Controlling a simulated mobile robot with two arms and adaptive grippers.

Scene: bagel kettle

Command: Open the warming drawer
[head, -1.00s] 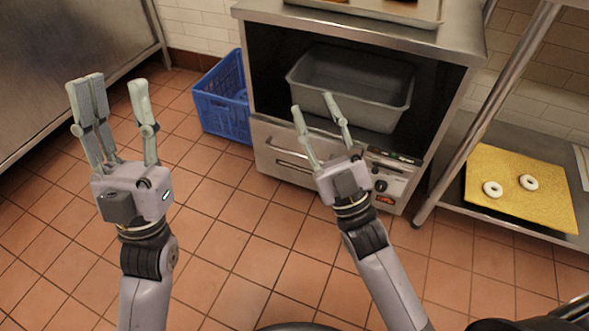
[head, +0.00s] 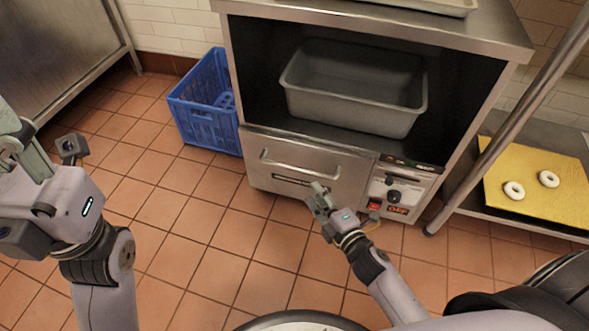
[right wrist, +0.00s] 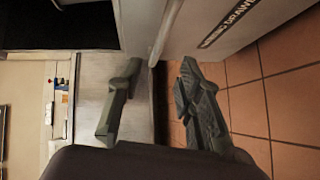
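The warming drawer (head: 300,172) is the low metal front under the open cabinet bay. Its bar handle (head: 300,163) runs across the upper part. My right gripper (head: 319,196) is low in front of the drawer, near the handle's right end. In the right wrist view its fingers (right wrist: 160,75) are apart, and the handle (right wrist: 166,32) lines up with the space between their tips. Contact cannot be told. My left gripper (head: 45,145) is open and empty at the left edge, partly cut off.
A control panel (head: 398,193) with knobs and a red switch is right of the drawer. A grey pan (head: 350,95) stands in the bay above. A blue crate (head: 208,130) is left of the cabinet. A yellow board (head: 545,205) with two white rings lies on the right shelf. Floor in front is clear.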

